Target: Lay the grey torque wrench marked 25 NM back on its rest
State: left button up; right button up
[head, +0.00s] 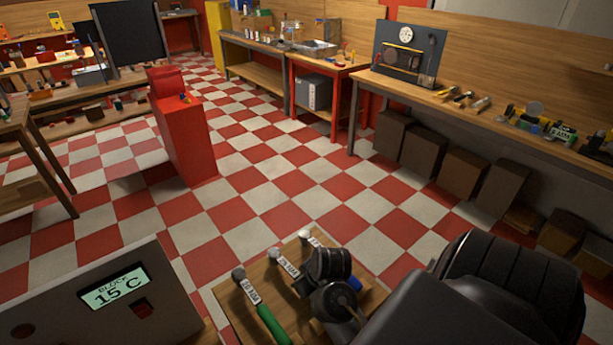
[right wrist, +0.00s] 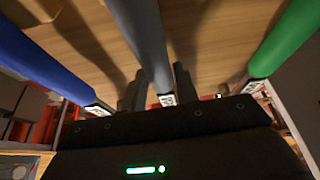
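Several torque wrenches lie side by side over a wooden bench (head: 232,318) at the bottom of the head view. The grey torque wrench (head: 287,264) is in the middle, its handle (right wrist: 147,45) running between a blue-handled wrench (right wrist: 45,62) and a green-handled wrench (right wrist: 285,40) in the right wrist view. I cannot read its label clearly. My right gripper (right wrist: 158,88) has its fingers close against both sides of the grey handle and appears shut on it. In the head view my right gripper (head: 331,275) hides most of that handle. I cannot tell whether the wrench touches its rest. My left gripper is not in view.
A grey box (head: 60,290) with a display reading "BLOCK 15 C" stands left of the wrenches. A red cabinet (head: 190,135) stands on the checkered floor beyond. A long workbench (head: 470,110) with tools lines the right wall. The floor between is clear.

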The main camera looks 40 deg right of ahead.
jog(key=o, duration=0.4)
jog(key=p+v, duration=0.9)
jog(key=v, duration=0.1)
jog(key=shift+s+r, duration=0.2)
jog(key=shift+r, duration=0.15)
